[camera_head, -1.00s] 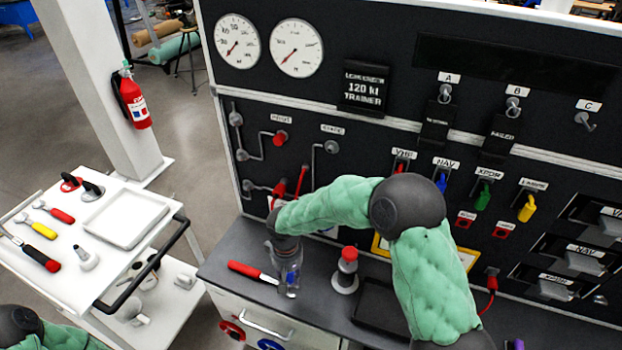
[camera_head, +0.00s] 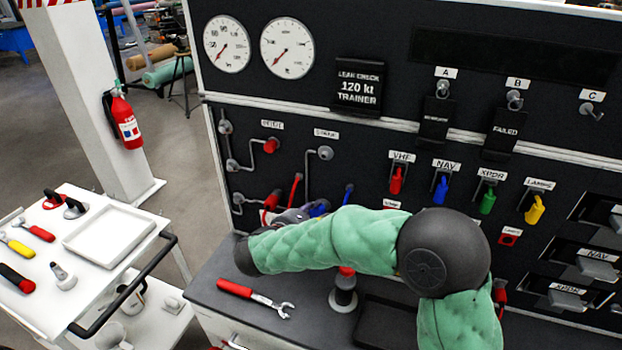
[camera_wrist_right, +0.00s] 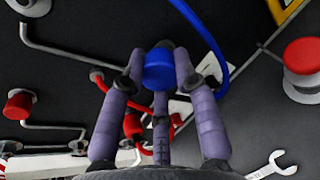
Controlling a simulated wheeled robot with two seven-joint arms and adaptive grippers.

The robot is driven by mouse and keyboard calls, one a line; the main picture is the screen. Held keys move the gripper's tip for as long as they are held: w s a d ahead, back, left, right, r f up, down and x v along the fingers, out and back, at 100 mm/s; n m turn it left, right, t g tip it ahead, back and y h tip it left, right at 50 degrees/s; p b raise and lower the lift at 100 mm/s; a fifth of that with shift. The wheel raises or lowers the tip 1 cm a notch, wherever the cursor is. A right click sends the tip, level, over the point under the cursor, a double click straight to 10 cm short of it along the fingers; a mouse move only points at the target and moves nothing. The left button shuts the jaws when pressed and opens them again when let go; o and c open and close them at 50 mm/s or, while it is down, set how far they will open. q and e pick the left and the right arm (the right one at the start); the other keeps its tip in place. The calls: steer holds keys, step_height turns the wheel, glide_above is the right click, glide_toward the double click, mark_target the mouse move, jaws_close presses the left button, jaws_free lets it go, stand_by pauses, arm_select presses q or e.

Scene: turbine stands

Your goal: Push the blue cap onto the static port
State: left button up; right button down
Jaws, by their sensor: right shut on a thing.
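The blue cap (camera_head: 320,208) is held between the purple fingers of my right gripper (camera_head: 297,213), low in front of the black panel. The right wrist view shows the blue cap (camera_wrist_right: 160,72) between the fingertips of this gripper (camera_wrist_right: 162,85). The static port (camera_head: 325,153) is a bare grey fitting under the STATIC label, above the cap and apart from it. In the right wrist view the static port (camera_wrist_right: 30,6) is partly cut off at the upper left. My left gripper is not in view.
A red cap (camera_head: 271,145) sits on the pitot port to the left. Red hoses (camera_head: 296,187) and a blue hose (camera_head: 348,194) hang close to the gripper. A red-handled wrench (camera_head: 240,289) and a red-topped stand (camera_head: 344,292) are on the bench below.

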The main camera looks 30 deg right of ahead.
mark_target(326, 151)
step_height(326, 151, up, 11)
steer(key=n+t+h, duration=0.1)
steer(key=n+t, duration=0.1)
steer(key=t, duration=0.3)
steer(key=shift+w+a+b+x, duration=0.15)
steer(key=shift+b+x, duration=0.15)
steer(key=shift+x, duration=0.85)
steer(key=shift+w+a+b+x, duration=0.1)
steer(key=shift+b+x, duration=0.15)
steer(key=shift+x, duration=0.9)
steer(key=shift+r, duration=0.15)
steer(key=shift+w+d+n, duration=0.3)
steer(key=shift+w+d, duration=0.3)
steer(key=shift+d, duration=0.1)
steer(key=shift+d+r, duration=0.2)
steer(key=shift+r, duration=0.15)
